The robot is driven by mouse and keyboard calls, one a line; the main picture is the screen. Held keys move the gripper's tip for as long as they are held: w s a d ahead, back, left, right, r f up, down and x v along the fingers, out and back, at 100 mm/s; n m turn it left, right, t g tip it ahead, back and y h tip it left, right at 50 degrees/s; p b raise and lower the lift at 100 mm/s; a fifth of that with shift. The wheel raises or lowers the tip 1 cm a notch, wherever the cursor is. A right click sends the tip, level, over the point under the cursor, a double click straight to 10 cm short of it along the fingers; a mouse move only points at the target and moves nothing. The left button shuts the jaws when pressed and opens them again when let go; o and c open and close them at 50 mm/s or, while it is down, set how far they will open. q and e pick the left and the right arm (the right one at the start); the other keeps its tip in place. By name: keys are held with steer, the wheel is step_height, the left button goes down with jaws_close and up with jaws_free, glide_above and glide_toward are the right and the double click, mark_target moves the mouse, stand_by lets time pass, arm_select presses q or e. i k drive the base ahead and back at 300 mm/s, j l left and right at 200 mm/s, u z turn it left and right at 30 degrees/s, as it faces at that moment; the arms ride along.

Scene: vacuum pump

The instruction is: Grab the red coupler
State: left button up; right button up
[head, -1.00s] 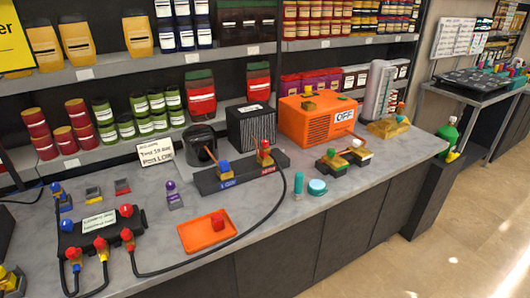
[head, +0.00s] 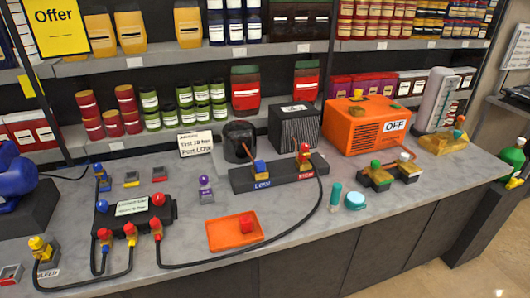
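A red-topped coupler (head: 304,154) stands on the right end of the dark manifold block (head: 268,179), above a red label that seems to read HIGH. A blue-topped coupler (head: 259,169) stands at its left part, by the LOW label. Another red-topped coupler (head: 156,226) is at the front right of the black gauge box (head: 132,213), with a black hose. A black hose (head: 322,205) curves from the manifold's right end to the front of the gauge box. Neither of my grippers is in view.
An orange machine (head: 360,127) marked OFF, a blue machine (head: 14,176), a purple-topped item (head: 206,187) and a teal cylinder (head: 335,196) stand around. Bare counter lies near the front edge.

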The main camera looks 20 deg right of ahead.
mark_target(303, 157)
steer(key=i+l+u, duration=0.1)
steer(key=l+u, duration=0.3)
steer(key=l, duration=0.85)
steer(key=l+u, duration=0.35)
steer(key=l, duration=0.85)
